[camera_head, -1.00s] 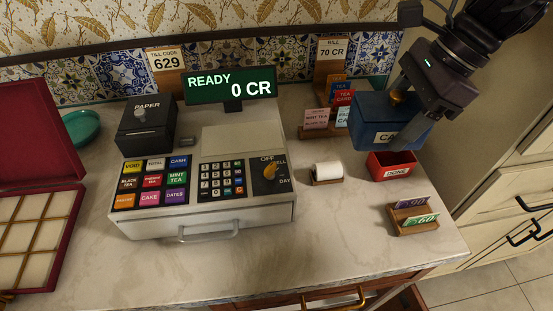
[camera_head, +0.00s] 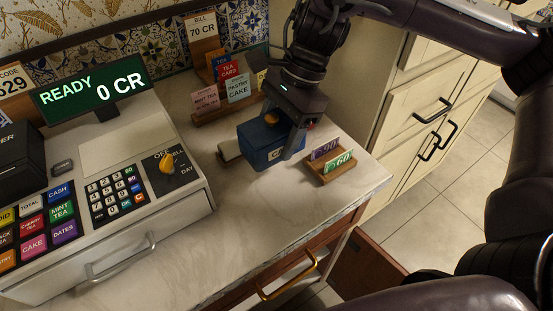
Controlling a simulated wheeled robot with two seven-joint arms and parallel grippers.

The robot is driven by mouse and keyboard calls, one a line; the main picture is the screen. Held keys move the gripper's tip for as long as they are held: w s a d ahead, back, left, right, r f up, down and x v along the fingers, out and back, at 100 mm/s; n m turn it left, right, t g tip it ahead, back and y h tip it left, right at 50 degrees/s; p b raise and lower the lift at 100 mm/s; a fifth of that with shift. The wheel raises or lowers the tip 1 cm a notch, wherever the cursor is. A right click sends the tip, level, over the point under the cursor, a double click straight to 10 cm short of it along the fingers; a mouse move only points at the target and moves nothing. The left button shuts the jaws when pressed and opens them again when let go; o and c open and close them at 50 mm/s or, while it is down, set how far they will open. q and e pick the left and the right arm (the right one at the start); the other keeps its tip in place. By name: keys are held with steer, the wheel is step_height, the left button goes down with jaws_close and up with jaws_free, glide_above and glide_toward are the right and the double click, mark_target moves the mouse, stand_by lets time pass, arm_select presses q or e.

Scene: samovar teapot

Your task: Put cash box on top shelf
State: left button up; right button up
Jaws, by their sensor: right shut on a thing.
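The blue cash box (camera_head: 262,152) has a pale label on its front, partly covered by a finger, and a brass knob on top. My right gripper (camera_head: 283,133) reaches down from above and is shut on it. The box appears held above the counter, just left of the small number-card holder; its exact height is hard to judge. It partly covers the paper-roll holder (camera_head: 230,151). My left gripper is not in view. I cannot make out a top shelf.
The cash register (camera_head: 115,140) fills the left of the counter (camera_head: 250,215). A wooden number-card holder (camera_head: 331,167) stands near the right edge. A menu-card stand (camera_head: 228,95) is at the back. Cream drawers (camera_head: 430,95) are at right. A reddish-brown panel (camera_head: 365,262) sticks out below the counter.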

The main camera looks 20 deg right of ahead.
steer(key=shift+f, duration=3)
steer(key=o, duration=1.1)
